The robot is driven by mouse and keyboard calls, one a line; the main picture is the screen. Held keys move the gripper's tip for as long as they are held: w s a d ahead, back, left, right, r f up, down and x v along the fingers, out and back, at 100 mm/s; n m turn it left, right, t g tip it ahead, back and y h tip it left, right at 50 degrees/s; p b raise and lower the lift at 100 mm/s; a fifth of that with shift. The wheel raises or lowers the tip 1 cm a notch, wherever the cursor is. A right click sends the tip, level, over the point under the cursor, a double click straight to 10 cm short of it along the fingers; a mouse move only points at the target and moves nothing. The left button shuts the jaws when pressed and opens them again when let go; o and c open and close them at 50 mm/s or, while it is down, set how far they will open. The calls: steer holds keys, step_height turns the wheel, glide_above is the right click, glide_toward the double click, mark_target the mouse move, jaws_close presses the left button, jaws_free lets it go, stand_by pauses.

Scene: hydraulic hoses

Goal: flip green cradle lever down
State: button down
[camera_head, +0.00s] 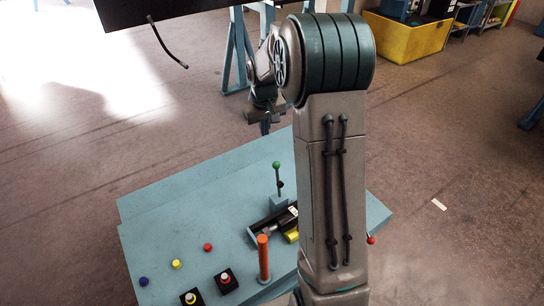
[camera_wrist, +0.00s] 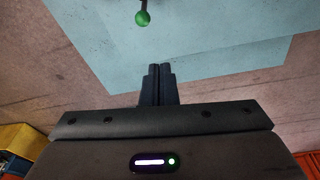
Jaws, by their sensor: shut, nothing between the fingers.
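The green cradle lever is a thin dark rod with a green ball knob (camera_head: 276,165). It stands upright on a small blue block on the light-blue table (camera_head: 165,215). In the wrist view the green knob (camera_wrist: 142,18) shows at the top, ahead of the fingers and apart from them. My gripper (camera_wrist: 159,68) is shut and empty, its two dark fingers together.
An orange cylinder (camera_head: 263,258) stands near the front of the table. A black cradle with a grey and yellow part (camera_head: 275,222) lies beside it. Blue, yellow and red buttons (camera_head: 207,247) are at left. A red-tipped lever (camera_head: 370,239) shows right of my arm.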

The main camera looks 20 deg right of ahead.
steer(key=w+d+f, duration=0.3)
steer(key=w+f, duration=0.1)
steer(key=f, duration=0.2)
steer(key=shift+w+d, duration=0.2)
steer(key=shift+w, duration=0.2)
steer(key=shift+f, duration=0.1)
step_height(320, 180, down, 9)
steer(key=s, duration=0.2)
steer(key=shift+s+d+p, duration=0.15)
steer(key=shift+s+p, duration=0.15)
